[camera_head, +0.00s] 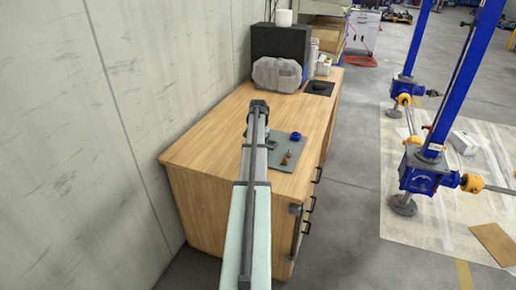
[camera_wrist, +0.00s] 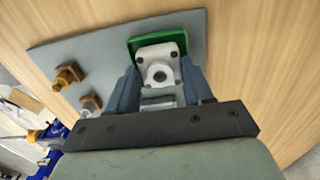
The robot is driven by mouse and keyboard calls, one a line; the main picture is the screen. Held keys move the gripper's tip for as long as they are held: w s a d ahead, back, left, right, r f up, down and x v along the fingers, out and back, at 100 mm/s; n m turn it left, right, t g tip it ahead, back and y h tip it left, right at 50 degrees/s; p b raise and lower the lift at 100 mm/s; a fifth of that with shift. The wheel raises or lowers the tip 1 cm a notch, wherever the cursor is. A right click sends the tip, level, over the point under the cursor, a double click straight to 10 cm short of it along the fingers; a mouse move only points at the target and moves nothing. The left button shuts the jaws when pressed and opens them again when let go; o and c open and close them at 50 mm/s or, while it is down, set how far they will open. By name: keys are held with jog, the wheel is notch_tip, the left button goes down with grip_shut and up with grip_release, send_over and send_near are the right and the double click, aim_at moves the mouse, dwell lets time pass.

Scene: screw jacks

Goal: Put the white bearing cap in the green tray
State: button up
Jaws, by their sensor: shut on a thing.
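The white bearing cap (camera_wrist: 160,58), a squarish block with a round hole and corner bolts, sits between my fingers in the wrist view. My gripper (camera_wrist: 160,80) is shut on it, with one blue-grey finger on each side. The green tray (camera_wrist: 140,43) shows behind and around the far edge of the cap. The cap overlaps the tray in this view; I cannot tell whether it touches the tray floor or hangs above it. In the head view my gripper end (camera_head: 258,108) is over the bench, and my arm hides the cap and the tray.
A grey mat (camera_wrist: 80,48) lies under the tray on the wooden bench (camera_head: 215,125). Two brown-brass fittings (camera_wrist: 68,75) (camera_wrist: 91,104) stand on it at the left. A blue part (camera_head: 296,138) is on the mat's right.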

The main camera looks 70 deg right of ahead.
jog(key=o, duration=1.3)
jog(key=shift+f, duration=0.1)
jog(key=shift+o, duration=0.2)
notch_tip(320, 180, up, 12)
